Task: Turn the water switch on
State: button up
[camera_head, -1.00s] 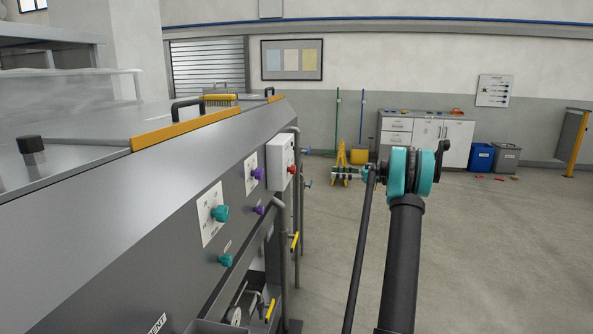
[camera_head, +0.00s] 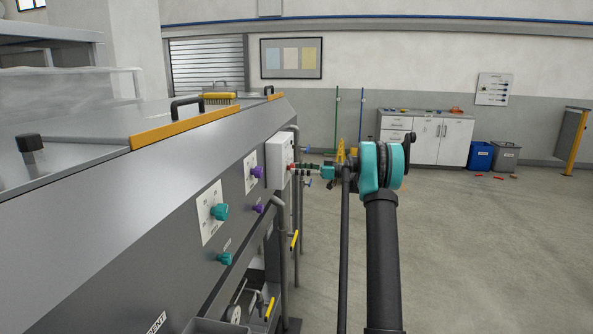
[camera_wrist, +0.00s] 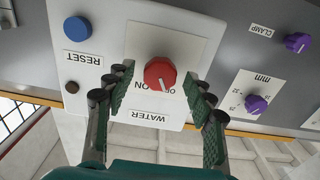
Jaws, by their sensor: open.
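The water switch is a red knob (camera_wrist: 160,73) on a white panel (camera_wrist: 183,19), with a WATER label (camera_wrist: 149,115) and an ON marking beside it in the wrist view. The wrist view looks upside down. My gripper (camera_wrist: 162,92) is open, with one green-padded finger on either side of the knob. I cannot tell whether the pads touch it. In the head view the white control box (camera_head: 279,158) stands at the machine's side, and my gripper (camera_head: 293,167) reaches its face. The red knob is mostly hidden there.
A blue RESET button (camera_wrist: 77,29) and a small brown button (camera_wrist: 71,87) sit beside the switch. Purple knobs (camera_head: 257,172) and teal knobs (camera_head: 219,212) stick out from the machine's sloped side. Pipes with yellow handles (camera_head: 294,240) run below. Open floor lies to the right.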

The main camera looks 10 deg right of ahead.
jog(key=shift+w+a, duration=0.2)
jog(key=shift+a, duration=0.25)
jog(key=c, duration=1.1)
jog(key=shift+c, duration=0.2)
jog(key=shift+m, duration=0.3)
jog(key=m, duration=1.1)
jog(key=shift+m, duration=0.3)
